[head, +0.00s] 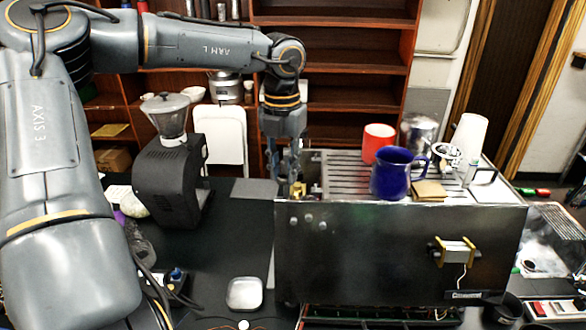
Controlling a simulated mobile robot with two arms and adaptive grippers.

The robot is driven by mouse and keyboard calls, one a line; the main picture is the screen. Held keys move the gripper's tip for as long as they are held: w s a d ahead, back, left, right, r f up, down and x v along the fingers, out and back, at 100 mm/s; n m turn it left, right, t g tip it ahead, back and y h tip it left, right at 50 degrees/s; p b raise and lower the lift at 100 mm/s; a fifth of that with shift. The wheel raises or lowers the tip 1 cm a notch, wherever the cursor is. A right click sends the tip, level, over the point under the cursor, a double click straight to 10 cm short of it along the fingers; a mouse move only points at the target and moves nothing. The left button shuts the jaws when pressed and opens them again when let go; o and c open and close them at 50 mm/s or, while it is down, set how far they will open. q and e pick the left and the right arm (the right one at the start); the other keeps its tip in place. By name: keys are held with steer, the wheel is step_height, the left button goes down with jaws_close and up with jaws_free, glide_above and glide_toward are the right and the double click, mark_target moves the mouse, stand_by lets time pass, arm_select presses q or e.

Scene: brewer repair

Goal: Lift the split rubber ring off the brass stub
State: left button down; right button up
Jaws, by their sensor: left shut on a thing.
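My left gripper (294,182) points straight down at the left end of the metal brewer (370,260). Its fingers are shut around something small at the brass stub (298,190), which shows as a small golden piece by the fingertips. The split rubber ring cannot be made out apart from the fingers at this size; they hide the spot. Whether the ring is still around the stub or clear of it, I cannot tell. My right gripper is not in view.
On the brewer's slatted top stand a red mug (378,140), a blue mug (392,178), a folded tan cloth (429,191) and white cups (469,135). A black grinder (165,180) stands at left. A metal dish (244,293) lies on the dark counter (225,245).

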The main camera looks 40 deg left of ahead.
arm_select(q)
steer(key=s+a+r+b, duration=0.1)
steer(key=s+a, duration=0.4)
steer(key=s, duration=0.2)
steer(key=shift+s+a+r, duration=0.15)
steer(key=shift+s+r, duration=0.15)
steer(key=shift+s, duration=0.05)
